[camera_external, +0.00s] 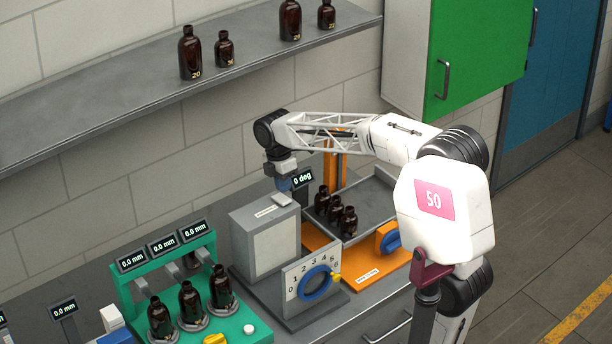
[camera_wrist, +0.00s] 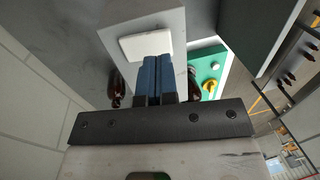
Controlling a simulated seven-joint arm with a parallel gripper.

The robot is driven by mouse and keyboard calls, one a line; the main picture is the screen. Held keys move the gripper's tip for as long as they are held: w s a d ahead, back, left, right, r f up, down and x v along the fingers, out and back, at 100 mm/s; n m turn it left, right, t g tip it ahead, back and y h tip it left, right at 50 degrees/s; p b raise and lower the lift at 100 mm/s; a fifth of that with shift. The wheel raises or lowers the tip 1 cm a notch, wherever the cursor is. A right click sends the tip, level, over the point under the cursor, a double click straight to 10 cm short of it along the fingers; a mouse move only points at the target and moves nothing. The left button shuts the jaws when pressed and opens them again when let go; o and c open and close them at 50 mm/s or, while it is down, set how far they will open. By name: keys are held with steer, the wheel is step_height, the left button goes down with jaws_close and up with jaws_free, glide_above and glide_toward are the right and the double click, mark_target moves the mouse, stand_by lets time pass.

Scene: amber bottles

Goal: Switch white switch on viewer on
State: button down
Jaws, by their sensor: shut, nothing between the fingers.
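The viewer (camera_external: 272,252) is a grey box with a pale front panel, standing on the bench near the middle of the external view. The white switch (camera_external: 281,199) is a flat white plate on its top, near the back right edge. In the wrist view the white switch (camera_wrist: 146,46) lies just past my fingertips. My gripper (camera_external: 284,185) points down, right above the switch. Its blue fingers are together and empty in the wrist view (camera_wrist: 156,60). I cannot tell whether the fingertips touch the switch, or which way it is tilted.
A numbered panel with a blue dial (camera_external: 316,283) stands in front of the viewer. Right of it, a grey tray (camera_external: 372,196) holds brown bottles above an orange base. A green stand (camera_external: 240,325) with brown bottles is at the lower left. A bottle shelf (camera_external: 120,108) runs along the wall.

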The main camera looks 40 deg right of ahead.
mark_target(280, 207)
steer(key=shift+s+f, duration=0.15)
steer(key=shift+f, duration=0.55)
steer(key=shift+s+f, duration=0.1)
steer(key=shift+f, duration=0.6)
steer(key=shift+s+f, duration=0.1)
steer(key=shift+f+t, duration=0.2)
steer(key=shift+t, duration=0.2)
steer(key=shift+w+r, duration=0.2)
steer(key=shift+w, duration=0.5)
steer(key=shift+w+r, duration=0.1)
steer(key=shift+r, duration=0.1)
step_height(280, 207, up, 14)
steer(key=w, duration=0.2)
steer(key=shift+w+f, duration=0.15)
steer(key=shift+f, duration=0.1)
